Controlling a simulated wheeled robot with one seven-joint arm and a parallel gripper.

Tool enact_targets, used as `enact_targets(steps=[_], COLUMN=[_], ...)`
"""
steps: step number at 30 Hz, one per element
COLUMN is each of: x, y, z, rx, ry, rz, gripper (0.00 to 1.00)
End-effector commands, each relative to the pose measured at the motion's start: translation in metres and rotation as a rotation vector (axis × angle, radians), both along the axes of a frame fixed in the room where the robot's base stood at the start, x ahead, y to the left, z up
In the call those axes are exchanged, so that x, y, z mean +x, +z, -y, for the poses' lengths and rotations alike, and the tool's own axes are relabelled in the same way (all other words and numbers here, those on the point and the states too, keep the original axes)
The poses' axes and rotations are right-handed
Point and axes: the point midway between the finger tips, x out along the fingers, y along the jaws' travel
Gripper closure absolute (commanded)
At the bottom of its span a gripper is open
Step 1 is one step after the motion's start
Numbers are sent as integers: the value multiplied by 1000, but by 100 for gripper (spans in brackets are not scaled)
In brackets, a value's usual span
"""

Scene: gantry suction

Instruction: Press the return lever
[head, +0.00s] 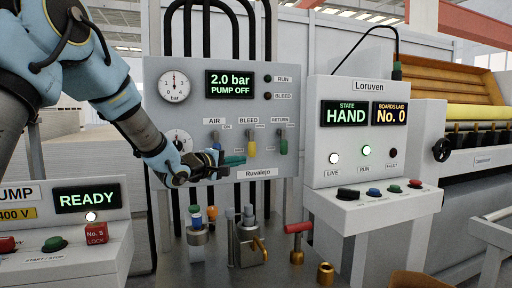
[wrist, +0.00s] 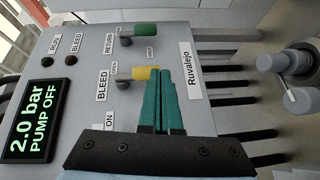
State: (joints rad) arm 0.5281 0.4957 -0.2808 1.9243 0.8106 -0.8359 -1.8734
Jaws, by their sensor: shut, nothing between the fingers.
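The return lever (head: 283,146) has a green handle hanging down from its pivot under the RETURN label, at the right of the grey Ruvalejo panel (head: 270,80). In the wrist view the green handle (wrist: 146,28) is near the top, beyond the yellow bleed lever (wrist: 146,72). My gripper (head: 241,160) is shut and empty, its teal fingers pointing right, just left of the yellow bleed lever's (head: 251,149) lower end. In the wrist view the fingertips (wrist: 160,70) overlap the yellow handle's end; contact cannot be told. The fingertips are apart from the green handle.
The panel screen (head: 230,84) reads 2.0 bar, PUMP OFF. Valves (head: 250,240) and a red-handled tee (head: 298,229) stand below. The Loruven box (head: 368,90) is right of the panel, its screens reading HAND and No. 0.

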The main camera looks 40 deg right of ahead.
Motion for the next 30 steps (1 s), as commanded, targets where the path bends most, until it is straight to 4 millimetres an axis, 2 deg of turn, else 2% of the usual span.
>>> enact_targets(steps=[1, 3, 6, 16, 20, 23, 30], x=[-10, -20, -27, -28, -28, -26, -23], y=[6, 12, 17, 17, 18, 18, 20], z=[11, 20, 26, 27, 33, 45, 93], rx=[-35, -68, -92, -96, -95, -95, -95], ry=[-37, -74, -102, -106, -106, -106, -107], rz=[-29, -61, -84, -89, -90, -90, -90], gripper=[100, 100, 100, 100, 100, 100, 100])
